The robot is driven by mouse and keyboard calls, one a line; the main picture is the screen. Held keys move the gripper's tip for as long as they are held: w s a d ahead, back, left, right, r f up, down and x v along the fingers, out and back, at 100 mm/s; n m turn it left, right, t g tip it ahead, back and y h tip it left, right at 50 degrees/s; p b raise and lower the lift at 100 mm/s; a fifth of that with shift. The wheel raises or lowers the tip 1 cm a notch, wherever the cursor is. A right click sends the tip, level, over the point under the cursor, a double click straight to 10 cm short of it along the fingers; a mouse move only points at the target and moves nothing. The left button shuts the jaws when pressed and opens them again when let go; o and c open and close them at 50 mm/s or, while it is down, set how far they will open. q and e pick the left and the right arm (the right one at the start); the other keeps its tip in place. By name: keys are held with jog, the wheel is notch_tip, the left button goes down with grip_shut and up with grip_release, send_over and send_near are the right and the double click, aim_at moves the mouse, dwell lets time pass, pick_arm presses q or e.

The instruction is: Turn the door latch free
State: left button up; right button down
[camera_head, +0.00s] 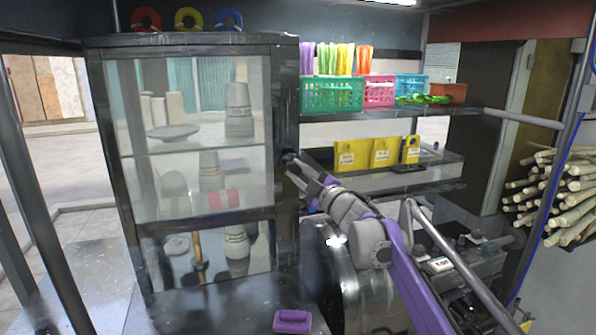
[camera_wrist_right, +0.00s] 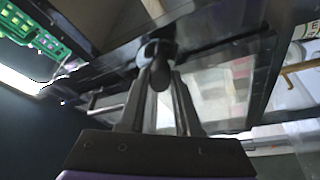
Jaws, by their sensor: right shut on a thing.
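The door is a dark-framed glass cabinet door (camera_head: 200,140) on the left in the head view, and it looks closed. The latch (camera_head: 287,157) is a small dark knob on the frame's right side, largely covered by my fingers. In the right wrist view the latch (camera_wrist_right: 156,52) is a dark rounded knob between the fingertips. My right gripper (camera_head: 294,163) reaches in from the lower right and is shut on the latch. It also shows in the right wrist view (camera_wrist_right: 158,75). The latch's exact angle cannot be told. My left gripper is not in view.
Stacked cups and bowls stand behind the glass. A purple block (camera_head: 292,321) lies on the dark counter (camera_head: 190,310). A shelf with baskets (camera_head: 332,94) and yellow signs is at the right. A metal drum (camera_head: 335,270) stands below my right arm.

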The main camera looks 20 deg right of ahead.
jog(key=m+t+h, duration=0.1)
jog(key=m, duration=0.2)
jog(key=m+t+h+p, duration=0.1)
jog(key=m, duration=0.3)
jog(key=shift+a, duration=0.15)
jog(key=m+h, duration=0.1)
jog(key=m, duration=0.1)
jog(key=m+t+h+p, duration=0.1)
jog(key=m, duration=0.1)
jog(key=shift+a+m+h, duration=0.1)
jog(key=shift+m+h, duration=0.2)
jog(key=shift+m, duration=0.1)
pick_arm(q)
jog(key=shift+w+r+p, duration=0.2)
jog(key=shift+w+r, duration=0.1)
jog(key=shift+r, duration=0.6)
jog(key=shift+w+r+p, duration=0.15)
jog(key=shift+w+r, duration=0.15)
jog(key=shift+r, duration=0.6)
pick_arm(e)
jog(key=shift+f+m+h, duration=0.1)
jog(key=shift+m+h, duration=0.9)
jog(key=shift+m, duration=1.2)
jog(key=c, duration=0.6)
grip_release()
jog(key=shift+f, duration=0.1)
